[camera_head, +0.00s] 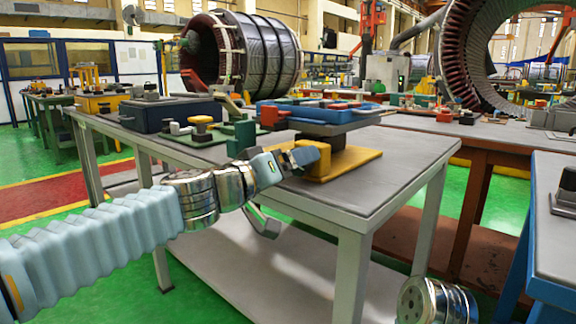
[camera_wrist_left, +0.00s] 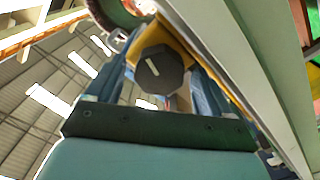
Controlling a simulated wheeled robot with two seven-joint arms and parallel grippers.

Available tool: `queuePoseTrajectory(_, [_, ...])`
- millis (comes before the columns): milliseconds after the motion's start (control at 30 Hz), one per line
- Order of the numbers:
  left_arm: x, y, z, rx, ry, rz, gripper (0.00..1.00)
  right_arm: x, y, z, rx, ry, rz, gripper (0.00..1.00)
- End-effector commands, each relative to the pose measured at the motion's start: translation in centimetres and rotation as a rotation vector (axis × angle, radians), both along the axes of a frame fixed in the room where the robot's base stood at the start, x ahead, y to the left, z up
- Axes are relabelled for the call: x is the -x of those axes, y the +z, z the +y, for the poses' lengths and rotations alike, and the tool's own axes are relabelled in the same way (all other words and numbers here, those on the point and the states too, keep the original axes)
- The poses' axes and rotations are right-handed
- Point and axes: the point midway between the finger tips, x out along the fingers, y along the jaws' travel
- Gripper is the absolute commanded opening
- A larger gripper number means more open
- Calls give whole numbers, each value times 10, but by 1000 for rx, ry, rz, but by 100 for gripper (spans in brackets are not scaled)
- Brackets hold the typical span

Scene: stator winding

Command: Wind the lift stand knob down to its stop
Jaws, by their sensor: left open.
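The lift stand (camera_head: 352,161) has a yellow base and a blue top platform (camera_head: 318,112), and stands at the front of the grey table. Its knob (camera_wrist_left: 160,70) is a dark faceted head with a white mark, in front of a yellow part in the left wrist view. My left gripper (camera_head: 300,157) is at the stand's near left side. Its blue fingers are open and show on both sides of the knob in the left wrist view; I cannot tell whether they touch it. In the head view the gripper hides the knob. My right gripper is out of view.
The grey table (camera_head: 405,165) has bare space right of the stand. A green fixture (camera_head: 240,138) and a dark blue case (camera_head: 165,115) stand to its left. A large stator (camera_head: 250,52) is behind. A blue-framed table (camera_head: 556,240) is at the right.

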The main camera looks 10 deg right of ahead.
Motion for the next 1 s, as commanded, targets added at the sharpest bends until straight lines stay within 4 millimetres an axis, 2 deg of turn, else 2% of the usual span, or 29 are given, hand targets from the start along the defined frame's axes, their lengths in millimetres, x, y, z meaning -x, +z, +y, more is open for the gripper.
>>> queuePoseTrajectory(167, [9,0,12,2,0,-1,82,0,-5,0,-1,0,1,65])
queuePoseTrajectory(600, [71,-1,91,1,2,-2,82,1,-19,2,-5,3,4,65])
queuePoseTrajectory(800, [83,0,107,0,1,0,82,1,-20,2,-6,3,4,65])
queuePoseTrajectory(1000, [85,-1,109,-1,-1,1,82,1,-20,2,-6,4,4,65])
